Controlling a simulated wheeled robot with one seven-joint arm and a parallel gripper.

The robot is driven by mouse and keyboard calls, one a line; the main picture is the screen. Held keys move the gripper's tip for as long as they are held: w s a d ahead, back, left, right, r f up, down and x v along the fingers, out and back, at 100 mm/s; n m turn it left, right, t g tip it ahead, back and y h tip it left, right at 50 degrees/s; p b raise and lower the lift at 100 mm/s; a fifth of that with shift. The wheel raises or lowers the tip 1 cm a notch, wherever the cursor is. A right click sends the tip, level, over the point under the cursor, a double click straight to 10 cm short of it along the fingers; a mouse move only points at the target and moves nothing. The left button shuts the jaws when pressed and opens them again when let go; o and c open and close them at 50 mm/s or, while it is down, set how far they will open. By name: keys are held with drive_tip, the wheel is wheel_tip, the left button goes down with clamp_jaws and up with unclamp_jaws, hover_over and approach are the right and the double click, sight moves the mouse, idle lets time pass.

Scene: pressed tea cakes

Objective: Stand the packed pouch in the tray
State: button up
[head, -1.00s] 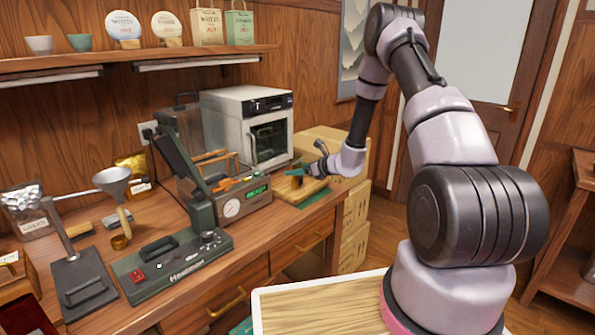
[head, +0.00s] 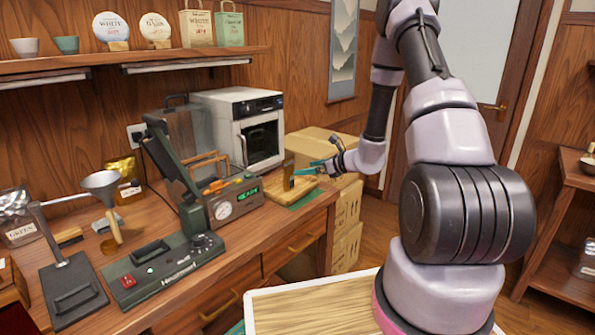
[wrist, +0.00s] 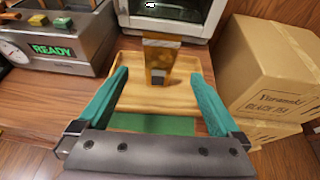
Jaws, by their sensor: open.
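The pouch (wrist: 158,62) is brown-gold with a pale top band and a small grey patch low on its front. It stands upright on the wooden tray (wrist: 188,98), toward its back; in the head view the pouch (head: 288,175) is small and dark. My gripper (wrist: 160,76) has teal fingers, spread wide and empty. In the wrist view its fingertips lie either side of the tray's front part, with the pouch beyond and between them, not touched. In the head view my gripper (head: 306,170) is just right of the pouch.
A green mat (wrist: 150,124) lies under the tray's front. A white oven (head: 240,125) stands behind. Cardboard boxes (wrist: 268,70) are close on the right.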

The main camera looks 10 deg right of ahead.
drive_tip(key=s+a+r+n+g+y, duration=0.1)
drive_tip(key=s+a+r+n+g, duration=0.25)
drive_tip(key=s+r+n, duration=0.5)
drive_tip(key=s+a+r+n+g+y, duration=0.1)
drive_tip(key=s+a+r+n+g, duration=0.4)
drive_tip(key=r, duration=0.7)
drive_tip(key=s+d+r+n+t+h, duration=0.1)
drive_tip(key=s+d+r+n+h, duration=0.2)
drive_tip(key=s, duration=0.3)
drive_tip(key=s+d+r+n+t+h, duration=0.2)
drive_tip(key=s+d+r+n+h, duration=0.1)
drive_tip(key=s, duration=0.4)
drive_tip(key=s+d+r+n+t+h, duration=0.2)
drive_tip(key=s+d+r+n, duration=0.1)
drive_tip(key=s+r, duration=0.3)
drive_tip(key=shift+s+r+n+h, duration=0.25)
drive_tip(key=shift+s+n+h, duration=0.2)
drive_tip(key=shift+n, duration=0.2)
